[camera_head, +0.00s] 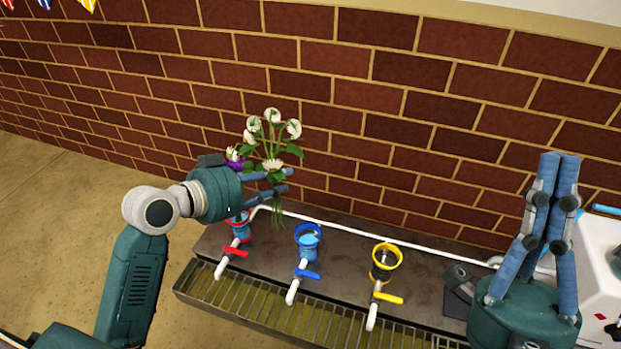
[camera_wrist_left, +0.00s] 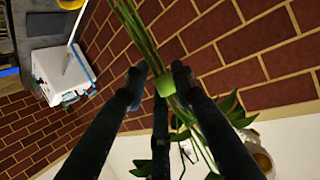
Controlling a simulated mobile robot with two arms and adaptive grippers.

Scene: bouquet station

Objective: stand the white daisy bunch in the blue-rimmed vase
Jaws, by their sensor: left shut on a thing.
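The white daisy bunch (camera_head: 272,130) is upright, with white heads, green leaves and stems hanging down. My left gripper (camera_head: 284,181) is shut on its stems. In the left wrist view the stems and a green band (camera_wrist_left: 165,83) show between the fingers. The blue-rimmed vase (camera_head: 308,232) stands on the dark counter, to the right of and below the stem ends; its mouth is open, with blue inside. The stems are apart from it. My right gripper (camera_head: 560,156) is at the far right, fingers pointing up and together, with nothing visible between them.
A red-rimmed vase (camera_head: 240,226) stands to the left and a yellow-rimmed vase (camera_head: 385,262) to the right. Coloured taps, a white pipe (camera_head: 345,231) and a grate (camera_head: 262,312) line the counter. A white box (camera_head: 590,265) is at right.

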